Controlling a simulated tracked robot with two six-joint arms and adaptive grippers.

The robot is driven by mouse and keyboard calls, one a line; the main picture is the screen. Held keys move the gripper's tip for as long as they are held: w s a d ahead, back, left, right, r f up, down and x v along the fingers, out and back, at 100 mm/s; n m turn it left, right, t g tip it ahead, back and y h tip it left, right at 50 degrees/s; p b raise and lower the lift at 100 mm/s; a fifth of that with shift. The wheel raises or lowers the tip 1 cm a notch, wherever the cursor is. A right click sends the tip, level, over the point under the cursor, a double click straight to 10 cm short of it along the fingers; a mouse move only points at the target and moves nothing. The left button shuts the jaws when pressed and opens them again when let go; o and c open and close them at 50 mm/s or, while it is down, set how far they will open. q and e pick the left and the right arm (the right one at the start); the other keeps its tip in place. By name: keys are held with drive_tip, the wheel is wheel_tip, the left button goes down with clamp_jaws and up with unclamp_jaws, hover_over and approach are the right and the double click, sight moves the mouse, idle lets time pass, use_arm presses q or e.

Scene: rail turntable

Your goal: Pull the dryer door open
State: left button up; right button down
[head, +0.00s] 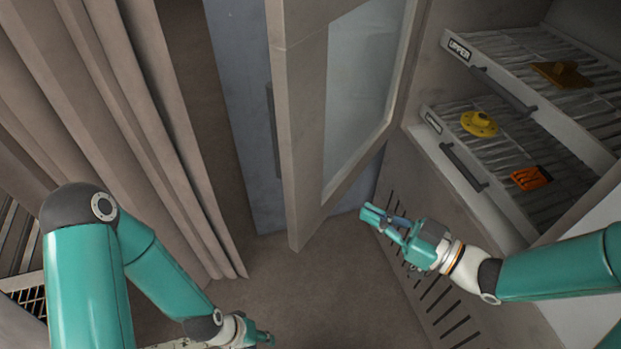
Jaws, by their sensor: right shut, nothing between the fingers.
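The dryer door (304,150), a beige frame around a glass pane (365,80), stands swung out from the dryer on the right. The dryer's inside is exposed. A dark vertical bar (273,130) shows along the door's left edge; I cannot tell whether it is the door's handle or belongs to the panel behind. My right gripper (373,217) is shut and empty, below and right of the door's lower corner, in front of the slotted lower panel. My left gripper (262,339) is low at the bottom edge, away from the door; its fingers are too unclear to judge.
Inside the dryer are an upper rack (482,62) with a brown part (561,74) and a lower rack (438,128) with a yellow part (479,124) and an orange part (531,178). A beige curtain (135,110) hangs at left. The floor (300,290) below the door looks clear.

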drive_tip(key=shift+w+a, duration=0.1)
drive_tip(key=shift+a, duration=0.05)
drive_tip(key=p, duration=0.4)
approach(298, 176)
drive_tip(key=x, duration=0.6)
drive_tip(key=shift+a+r, duration=0.15)
drive_tip(key=shift+a, duration=0.05)
drive_tip(key=shift+w+a, duration=0.4)
